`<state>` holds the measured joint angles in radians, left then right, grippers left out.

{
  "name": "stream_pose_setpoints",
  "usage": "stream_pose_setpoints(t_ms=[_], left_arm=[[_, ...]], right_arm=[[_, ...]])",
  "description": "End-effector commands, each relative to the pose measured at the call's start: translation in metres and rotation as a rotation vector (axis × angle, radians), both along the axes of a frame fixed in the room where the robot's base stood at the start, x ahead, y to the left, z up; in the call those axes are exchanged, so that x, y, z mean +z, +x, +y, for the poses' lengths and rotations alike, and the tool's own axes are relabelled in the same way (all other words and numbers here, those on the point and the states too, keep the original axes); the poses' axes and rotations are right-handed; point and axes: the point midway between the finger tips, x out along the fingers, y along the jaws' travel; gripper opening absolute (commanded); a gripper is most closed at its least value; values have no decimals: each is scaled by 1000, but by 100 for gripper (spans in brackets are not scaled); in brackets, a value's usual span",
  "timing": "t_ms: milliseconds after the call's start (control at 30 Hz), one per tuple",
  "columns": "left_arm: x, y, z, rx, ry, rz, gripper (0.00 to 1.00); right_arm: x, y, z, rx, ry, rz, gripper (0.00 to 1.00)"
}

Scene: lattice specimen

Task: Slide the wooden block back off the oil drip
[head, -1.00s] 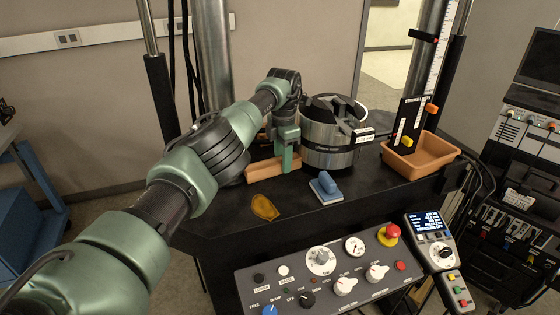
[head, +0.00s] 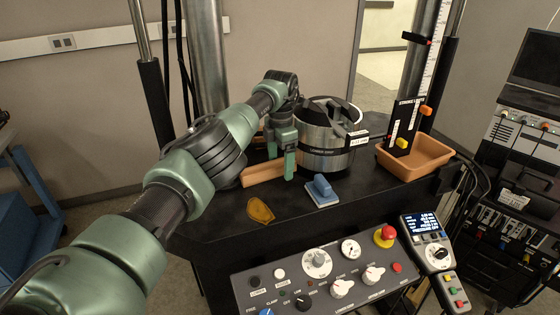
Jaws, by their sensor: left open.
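The wooden block (head: 262,172) is a long orange-tan bar lying on the black machine table, left of the silver cylinder. An amber oil drip (head: 260,210) lies on the table in front of the block, and bare table shows between them. My left gripper (head: 289,172) points down at the block's right end, with a green finger in front of it. It is open; the far finger is hidden, and I cannot tell whether it touches the block. My left arm covers what lies behind and left of the block. My right gripper is out of view.
A silver cylinder (head: 326,150) stands close right of my left gripper. A blue-handled scraper or brush (head: 322,192) lies in front of it. An orange tray (head: 418,163) sits at the right. A control panel (head: 325,272) with a red stop button runs along the front.

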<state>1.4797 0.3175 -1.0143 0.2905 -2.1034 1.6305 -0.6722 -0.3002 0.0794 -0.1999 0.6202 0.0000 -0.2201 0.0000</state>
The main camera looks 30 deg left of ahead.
Motion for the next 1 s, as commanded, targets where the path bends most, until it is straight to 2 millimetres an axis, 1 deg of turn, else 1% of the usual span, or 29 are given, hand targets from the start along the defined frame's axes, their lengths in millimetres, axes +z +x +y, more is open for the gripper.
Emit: stream_pose_setpoints(t_ms=[100,600,1000], left_arm=[[6,-2,-2,-6,2,10,81],[44,-1,0,0,0,2,81],[47,0,0,1,-1,1,81]], right_arm=[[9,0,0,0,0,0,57],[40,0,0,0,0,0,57],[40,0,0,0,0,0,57]])
